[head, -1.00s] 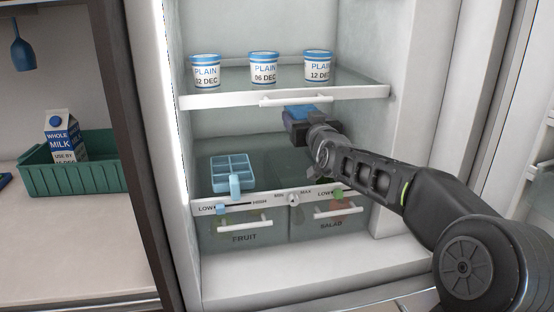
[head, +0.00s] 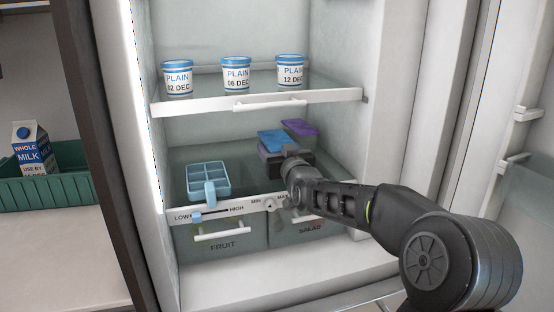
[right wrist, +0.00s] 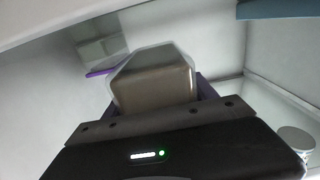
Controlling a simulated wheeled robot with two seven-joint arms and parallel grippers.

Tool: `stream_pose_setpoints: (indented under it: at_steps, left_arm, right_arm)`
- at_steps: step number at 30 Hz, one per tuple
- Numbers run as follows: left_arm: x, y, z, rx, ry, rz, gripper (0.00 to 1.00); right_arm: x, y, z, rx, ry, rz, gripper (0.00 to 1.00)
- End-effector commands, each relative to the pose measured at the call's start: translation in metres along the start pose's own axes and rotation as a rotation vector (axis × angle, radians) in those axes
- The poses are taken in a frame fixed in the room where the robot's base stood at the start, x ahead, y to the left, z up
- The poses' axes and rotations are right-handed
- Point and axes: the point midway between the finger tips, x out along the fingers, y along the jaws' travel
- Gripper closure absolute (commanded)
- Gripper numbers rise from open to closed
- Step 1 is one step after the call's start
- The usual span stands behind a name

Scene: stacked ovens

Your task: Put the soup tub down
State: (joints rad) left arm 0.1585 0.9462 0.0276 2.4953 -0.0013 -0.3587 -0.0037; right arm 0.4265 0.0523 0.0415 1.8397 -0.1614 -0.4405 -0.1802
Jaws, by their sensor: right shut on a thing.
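The soup tub (head: 278,139) has a blue lid in the head view. In the right wrist view it is a clear tub (right wrist: 155,80) with brownish contents. My right gripper (head: 284,160) is shut on it inside the fridge, below the upper shelf and over the lower glass shelf (head: 240,180). I cannot tell whether the tub touches that shelf. A purple-lidded tub (head: 300,127) stands just behind and to the right; its lid edge (right wrist: 100,72) shows in the right wrist view. My left gripper is not in view.
A pale blue ice tray (head: 207,180) lies left on the lower shelf. Several PLAIN pots (head: 236,74) stand on the upper shelf (head: 200,105), close overhead. FRUIT (head: 222,237) and SALAD drawers are below. A milk carton (head: 33,148) stands in a green crate (head: 70,188) outside.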

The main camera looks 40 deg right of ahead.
Motion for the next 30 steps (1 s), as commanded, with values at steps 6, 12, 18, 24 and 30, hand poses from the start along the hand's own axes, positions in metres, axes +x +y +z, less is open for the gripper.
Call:
stream_pose_setpoints:
  at_steps: [6,12,18,24,30]
  left_arm:
    - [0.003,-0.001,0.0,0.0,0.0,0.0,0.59]
    - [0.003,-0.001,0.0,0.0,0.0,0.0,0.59]
    - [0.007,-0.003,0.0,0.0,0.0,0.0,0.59]
    - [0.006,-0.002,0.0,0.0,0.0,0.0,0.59]
    - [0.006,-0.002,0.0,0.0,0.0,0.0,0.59]
  right_arm:
    - [0.0,0.0,0.028,-0.001,0.002,0.0,0.94]
    - [0.0,0.0,0.028,0.0,0.003,0.0,0.94]
    - [0.0,0.0,0.032,0.0,0.003,0.0,0.94]
    - [0.0,0.0,0.033,0.0,-0.001,0.0,0.2]
    - [0.0,0.0,0.033,0.0,-0.001,0.0,0.13]
